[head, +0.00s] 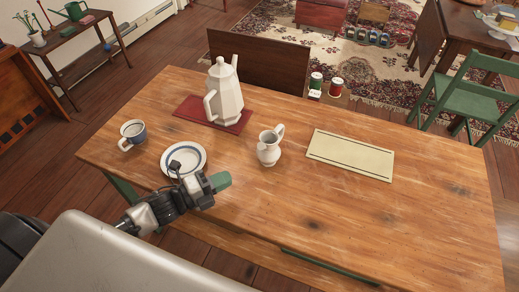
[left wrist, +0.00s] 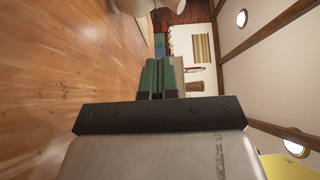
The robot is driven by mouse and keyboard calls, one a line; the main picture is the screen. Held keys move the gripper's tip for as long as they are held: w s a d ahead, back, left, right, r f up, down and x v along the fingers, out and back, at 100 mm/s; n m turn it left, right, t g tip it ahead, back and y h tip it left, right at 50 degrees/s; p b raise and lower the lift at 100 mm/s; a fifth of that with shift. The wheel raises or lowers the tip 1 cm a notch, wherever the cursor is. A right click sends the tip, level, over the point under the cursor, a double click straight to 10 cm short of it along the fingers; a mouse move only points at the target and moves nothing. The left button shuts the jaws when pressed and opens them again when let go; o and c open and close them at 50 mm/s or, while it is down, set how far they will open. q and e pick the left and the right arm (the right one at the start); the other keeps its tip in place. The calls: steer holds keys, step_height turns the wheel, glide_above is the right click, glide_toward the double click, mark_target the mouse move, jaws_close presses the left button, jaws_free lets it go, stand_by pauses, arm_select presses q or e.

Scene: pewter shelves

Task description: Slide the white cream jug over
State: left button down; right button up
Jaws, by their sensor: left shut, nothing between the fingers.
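The white cream jug (head: 269,148) stands upright on the wooden table, its handle toward the back right. A cream mat with dark lines (head: 350,156) lies flat to the right of the jug, apart from it. My left gripper (head: 220,181) has green fingertips and is shut and empty, to the left and in front of the jug with a gap between them. The shut fingers also show in the left wrist view (left wrist: 158,78). A pale shape at the top of that view is cut off, and I cannot tell whether it is the jug. My right gripper is out of view.
A tall white pot (head: 225,92) stands on a red mat (head: 188,108) behind. A blue-rimmed plate (head: 200,154) lies beside my left gripper, with a blue and white cup (head: 133,133) further left. The table (head: 400,225) is bare at the front right.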

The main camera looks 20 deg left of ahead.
mark_target(265, 151)
arm_select(q)
steer(key=x, duration=0.3)
steer(key=shift+w+d+r, duration=0.15)
steer(key=shift+w, duration=0.05)
steer(key=p+x, duration=0.1)
steer(key=x, duration=0.4)
steer(key=shift+w+d, duration=0.15)
steer(key=shift+w, duration=0.05)
steer(key=shift+w+a, duration=0.25)
steer(key=shift+w, duration=1.5)
steer(key=shift+f, duration=0.2)
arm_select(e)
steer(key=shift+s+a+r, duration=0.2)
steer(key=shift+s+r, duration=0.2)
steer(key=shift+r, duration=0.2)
arm_select(q)
steer(key=shift+w+a, duration=0.1)
steer(key=shift+w, duration=0.05)
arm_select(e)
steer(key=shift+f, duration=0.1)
